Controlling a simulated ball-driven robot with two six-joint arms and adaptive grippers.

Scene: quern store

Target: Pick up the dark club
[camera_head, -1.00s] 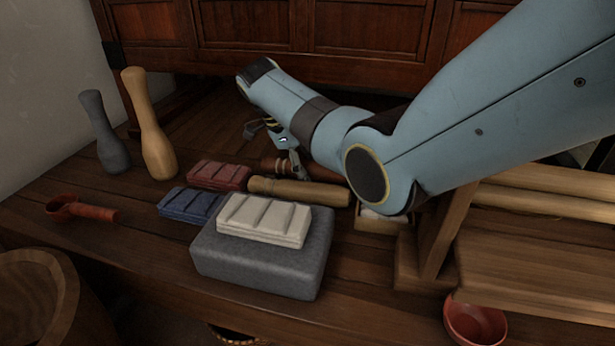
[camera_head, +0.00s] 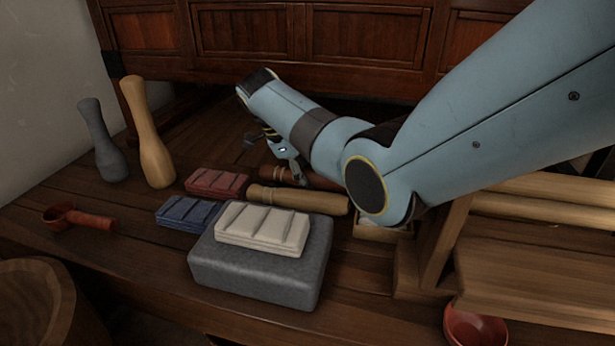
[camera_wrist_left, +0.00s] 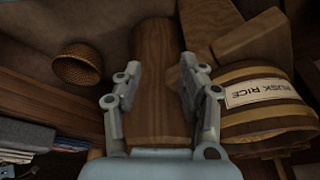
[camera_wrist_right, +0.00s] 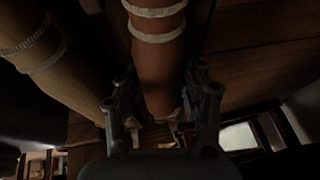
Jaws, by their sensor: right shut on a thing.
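I cannot tell any clearance from the boards. My left gripper (camera_wrist_left: 158,75) shows only in its wrist view. Its fingers are apart, in front of a broad brown wooden surface (camera_wrist_left: 157,45).
The pale club lies close alongside. Grey (camera_head: 103,145) and tan (camera_head: 148,140) clubs stand left. A wooden rack (camera_head: 440,245) is right.

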